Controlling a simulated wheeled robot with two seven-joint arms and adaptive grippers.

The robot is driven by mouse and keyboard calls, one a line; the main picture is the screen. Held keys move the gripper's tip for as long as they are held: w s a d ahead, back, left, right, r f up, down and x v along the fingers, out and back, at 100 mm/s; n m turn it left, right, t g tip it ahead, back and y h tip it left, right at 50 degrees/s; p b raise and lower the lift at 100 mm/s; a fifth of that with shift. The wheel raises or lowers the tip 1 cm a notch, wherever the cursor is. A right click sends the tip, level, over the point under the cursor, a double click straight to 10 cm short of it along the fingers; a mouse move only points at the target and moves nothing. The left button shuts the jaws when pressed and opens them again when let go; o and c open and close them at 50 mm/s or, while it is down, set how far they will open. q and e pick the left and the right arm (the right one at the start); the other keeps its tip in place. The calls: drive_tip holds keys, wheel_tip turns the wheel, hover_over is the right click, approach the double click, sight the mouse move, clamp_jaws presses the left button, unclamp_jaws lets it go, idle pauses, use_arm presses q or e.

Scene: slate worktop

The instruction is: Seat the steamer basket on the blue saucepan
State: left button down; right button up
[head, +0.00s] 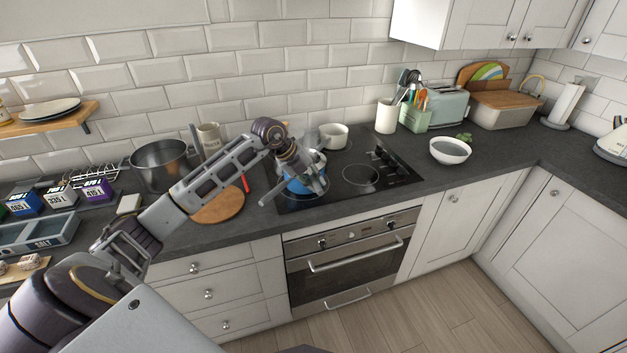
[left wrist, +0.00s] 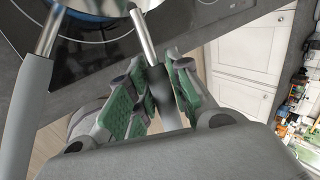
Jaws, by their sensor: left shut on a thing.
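The blue saucepan (head: 297,187) stands on the left part of the hob, partly hidden behind my left gripper. It also shows at the top edge of the left wrist view (left wrist: 90,8). A grey handle with a steel shank lies at the left of that view, apart from my fingers. My left gripper (head: 318,184) is shut on another steel-shanked handle (left wrist: 146,38), which appears to be the steamer basket's. The pale steel basket (head: 312,160) shows just above the blue pan, mostly hidden by my wrist. I cannot tell whether it touches the pan's rim.
A white pot (head: 334,136) stands at the back of the hob (head: 385,185). A large steel pot (head: 160,165) and a round wooden board (head: 218,207) are to the left. A white bowl (head: 450,151) is to the right.

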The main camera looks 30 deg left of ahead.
drive_tip(key=shift+a, duration=0.1)
use_arm(q)
drive_tip(key=shift+f, duration=0.15)
use_arm(e)
drive_tip(key=shift+a+f, duration=0.15)
drive_tip(key=shift+a, duration=0.5)
drive_tip(key=shift+d, duration=0.1)
